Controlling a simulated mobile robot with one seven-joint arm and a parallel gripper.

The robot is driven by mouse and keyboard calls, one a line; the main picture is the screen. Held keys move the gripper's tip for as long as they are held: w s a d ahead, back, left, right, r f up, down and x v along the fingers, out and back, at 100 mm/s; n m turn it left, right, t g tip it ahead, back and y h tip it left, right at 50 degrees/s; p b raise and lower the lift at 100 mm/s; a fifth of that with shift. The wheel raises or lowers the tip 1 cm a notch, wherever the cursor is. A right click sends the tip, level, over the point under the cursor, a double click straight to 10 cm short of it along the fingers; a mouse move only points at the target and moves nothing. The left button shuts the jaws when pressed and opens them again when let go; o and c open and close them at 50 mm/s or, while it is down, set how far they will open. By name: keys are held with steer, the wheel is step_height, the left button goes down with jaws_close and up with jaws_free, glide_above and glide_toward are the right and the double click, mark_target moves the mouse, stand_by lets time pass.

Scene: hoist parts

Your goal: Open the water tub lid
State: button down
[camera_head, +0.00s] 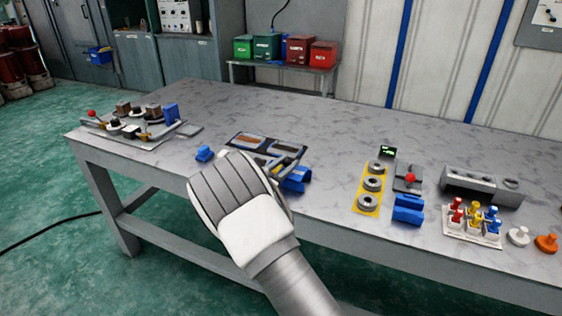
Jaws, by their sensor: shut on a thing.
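My gripper (284,172) reaches over the front edge of the workbench, with my white and grey wrist in front of it. It is shut on what seems to be the water tub lid, at the right end of a dark tray (240,140) with brown-filled compartments. My wrist and hand hide most of the grip and the tub, so I cannot tell how far the lid is raised. A blue part (297,183) shows just right of my gripper. A small blue piece (204,153) lies left of the tray.
A fixture with a red knob (130,125) stands at the left. To the right are a yellow plate with rings (361,201), a blue block (408,209), a grey block (468,184) and a rack of coloured pegs (472,226). The back middle of the bench (350,120) is clear.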

steer(key=shift+s+d, duration=0.35)
steer(key=shift+d, duration=0.55)
steer(key=c, duration=0.5)
jaws_free()
steer(key=shift+c, duration=0.2)
steer(key=p+v, duration=0.2)
steer(key=v, duration=1.5)
steer(key=shift+s+a, duration=0.15)
steer(key=shift+a, duration=0.1)
